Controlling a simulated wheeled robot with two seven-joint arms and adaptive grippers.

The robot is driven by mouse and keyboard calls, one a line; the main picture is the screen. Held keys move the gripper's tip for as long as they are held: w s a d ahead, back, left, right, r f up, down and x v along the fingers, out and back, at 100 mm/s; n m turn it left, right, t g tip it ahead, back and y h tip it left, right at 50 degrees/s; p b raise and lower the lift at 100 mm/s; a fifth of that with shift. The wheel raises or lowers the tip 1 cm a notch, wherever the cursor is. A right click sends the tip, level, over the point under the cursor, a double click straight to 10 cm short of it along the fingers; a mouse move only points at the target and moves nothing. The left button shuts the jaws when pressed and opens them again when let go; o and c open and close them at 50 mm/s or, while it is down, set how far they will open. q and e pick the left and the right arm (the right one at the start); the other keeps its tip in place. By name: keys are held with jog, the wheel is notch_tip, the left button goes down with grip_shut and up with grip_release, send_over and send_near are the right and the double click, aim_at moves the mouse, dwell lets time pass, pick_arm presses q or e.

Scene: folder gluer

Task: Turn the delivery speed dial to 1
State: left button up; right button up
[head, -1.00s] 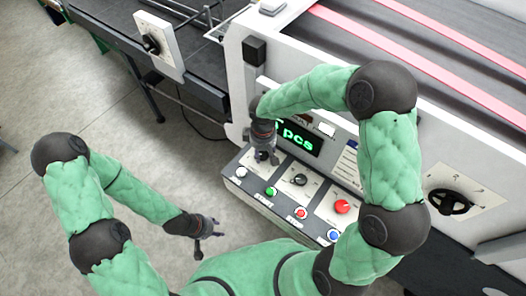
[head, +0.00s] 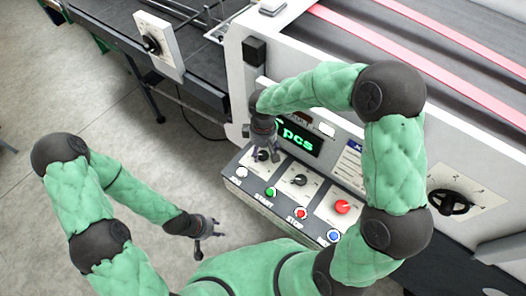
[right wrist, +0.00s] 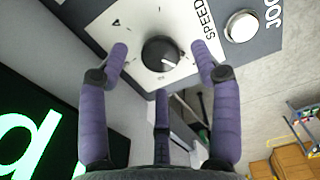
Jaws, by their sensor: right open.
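A black dial (right wrist: 160,54) on a white plate marked SPEED sits at the top middle of the right wrist view. Its white pointer mark is on its lower side; the scale numbers are not readable. My right gripper (right wrist: 160,62) is open, with purple fingers on both sides of the dial and a third below it. I cannot tell if they touch it. In the head view, my right gripper (head: 263,150) is over the panel's left dial and mostly hides it. My left gripper (head: 209,236) is open and empty over the floor.
The control panel (head: 285,212) also has a middle dial (head: 299,180), a red knob (head: 342,206) and several buttons. A green-lit display (head: 298,137) is just behind. Another black knob (head: 151,44) is on the conveyor at the upper left. A black handwheel (head: 449,201) is at the right.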

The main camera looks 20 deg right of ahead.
aim_at(263, 155)
notch_tip(263, 155, up, 10)
dwell(0.4)
